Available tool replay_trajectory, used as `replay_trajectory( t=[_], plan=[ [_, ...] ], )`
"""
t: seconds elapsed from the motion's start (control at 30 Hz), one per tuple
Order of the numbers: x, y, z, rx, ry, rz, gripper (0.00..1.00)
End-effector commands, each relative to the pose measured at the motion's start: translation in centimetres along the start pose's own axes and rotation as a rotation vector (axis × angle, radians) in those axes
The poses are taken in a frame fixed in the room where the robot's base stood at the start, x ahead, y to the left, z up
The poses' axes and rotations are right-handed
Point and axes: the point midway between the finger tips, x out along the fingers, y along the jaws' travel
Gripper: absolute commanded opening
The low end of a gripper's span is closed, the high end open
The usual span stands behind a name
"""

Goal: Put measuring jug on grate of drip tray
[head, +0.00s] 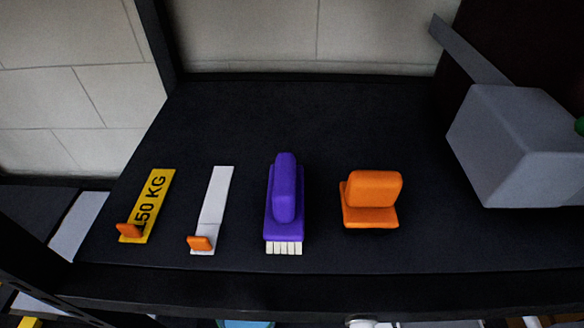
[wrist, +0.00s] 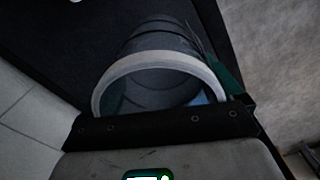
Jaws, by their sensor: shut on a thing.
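In the wrist view, a round, hollow, grey vessel with a pale rim, which looks like the measuring jug (wrist: 158,62), fills the middle. Its open mouth faces the camera, and darker bands ring its wall. My gripper (wrist: 165,126) is at the bottom of the wrist view, directly against the near side of the rim, and is shut on the jug. The fingertips are mostly hidden by the jug. My gripper and the jug do not show in the head view. I cannot make out the drip tray or its grate in either view.
The shelf's back middle is clear.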

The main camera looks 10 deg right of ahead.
Motion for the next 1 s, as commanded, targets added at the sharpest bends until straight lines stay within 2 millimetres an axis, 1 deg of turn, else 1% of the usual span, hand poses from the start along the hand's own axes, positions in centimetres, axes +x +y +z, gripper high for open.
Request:
replay_trajectory(
  t=[0.17,0.4,0.6,0.7,0.8,1.0],
  plan=[
    [0.5,1.1,-0.8,0.175,0.000,0.001,0.56],
    [1.3,3.3,-2.5,0.578,0.002,0.001,0.56],
    [1.7,4.6,-3.5,0.839,0.001,0.000,0.56],
    [1.8,4.9,-3.7,0.913,0.001,0.000,0.56],
    [1.8,5.1,-3.9,0.951,0.001,0.000,0.56],
    [1.8,5.1,-3.9,0.960,0.001,0.000,0.56]
  ],
)
